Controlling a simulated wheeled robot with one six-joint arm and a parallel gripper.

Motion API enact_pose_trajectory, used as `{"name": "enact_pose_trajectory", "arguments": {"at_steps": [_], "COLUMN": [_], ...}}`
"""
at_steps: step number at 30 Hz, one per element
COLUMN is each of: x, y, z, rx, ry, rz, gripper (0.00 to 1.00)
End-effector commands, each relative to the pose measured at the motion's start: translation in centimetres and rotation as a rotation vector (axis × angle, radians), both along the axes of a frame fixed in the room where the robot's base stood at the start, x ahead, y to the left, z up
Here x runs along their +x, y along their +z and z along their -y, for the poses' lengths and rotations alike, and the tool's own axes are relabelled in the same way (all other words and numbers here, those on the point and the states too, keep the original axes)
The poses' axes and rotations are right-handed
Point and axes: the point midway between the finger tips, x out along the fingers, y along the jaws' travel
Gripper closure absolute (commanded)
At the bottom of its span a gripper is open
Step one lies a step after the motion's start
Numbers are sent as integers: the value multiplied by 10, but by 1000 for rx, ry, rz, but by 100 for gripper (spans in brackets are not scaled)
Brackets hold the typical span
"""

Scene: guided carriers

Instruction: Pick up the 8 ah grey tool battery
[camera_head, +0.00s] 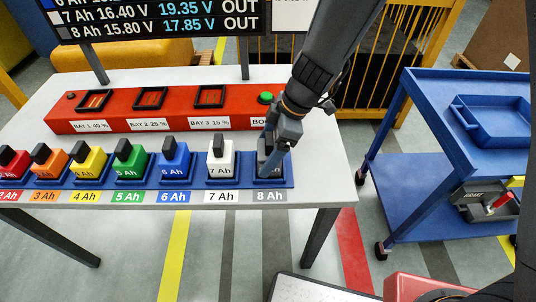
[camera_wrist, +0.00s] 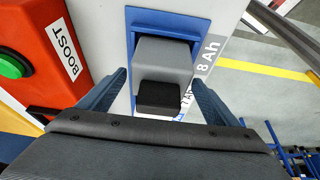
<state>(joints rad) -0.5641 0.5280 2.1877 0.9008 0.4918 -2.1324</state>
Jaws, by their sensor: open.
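The grey 8 Ah tool battery (camera_wrist: 165,62) sits in its blue holder at the right end of the battery row, with a black block on its top. In the head view the battery (camera_head: 264,158) is mostly hidden behind my gripper. My gripper (camera_head: 272,150) points down at the battery. In the wrist view my gripper (camera_wrist: 160,90) is open, with one blue finger on each side of the battery. I cannot tell whether the fingers touch it. The label "8 Ah" (camera_head: 269,196) is on the table's front edge below it.
White (camera_head: 221,162), blue (camera_head: 174,162), green (camera_head: 130,160) and other batteries stand to the left in the blue rack. A red charger box (camera_head: 180,108) with empty bays and a green button (camera_head: 266,98) lies behind. A blue cart (camera_head: 420,185) stands to the right, across a floor gap.

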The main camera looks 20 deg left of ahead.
Motion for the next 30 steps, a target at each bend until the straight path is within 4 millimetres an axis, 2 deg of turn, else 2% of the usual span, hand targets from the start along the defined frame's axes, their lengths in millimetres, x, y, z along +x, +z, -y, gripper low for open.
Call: {"name": "enact_pose_trajectory", "arguments": {"at_steps": [6,15,17,27,30], "x": [-2,-2,-2,-2,-2], "y": [-19,-23,-23,-22,-22], "z": [-8,-9,-9,-9,-9], "rx": [0,0,0,0,1], "ry": [1,0,0,0,1], "rz": [-1,0,0,0,1], "gripper": [16,16,24,81,94]}}
